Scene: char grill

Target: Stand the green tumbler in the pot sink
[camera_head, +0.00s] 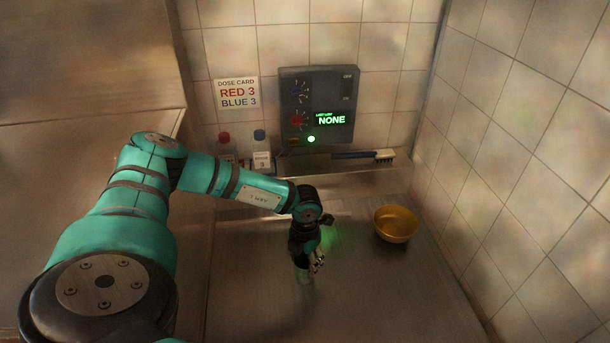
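My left arm comes in from the left, and my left gripper (312,262) points down over the steel surface (370,300) in the middle of the view. A small, dim grey-green cup-like shape (302,272) shows right at its fingertips, partly hidden by the gripper. It may be the green tumbler, but it is too dark and small to be sure. I cannot tell whether the fingers are closed on it or only beside it. My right gripper is not in view.
A yellow bowl (396,224) stands right of the gripper. Behind are a red-capped bottle (226,148), a blue-capped bottle (262,155), a brush (365,155) on a ledge, a dispenser panel (300,95) reading "NONE" and a dose card (237,93). A tiled wall (530,170) bounds the right. The front steel is clear.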

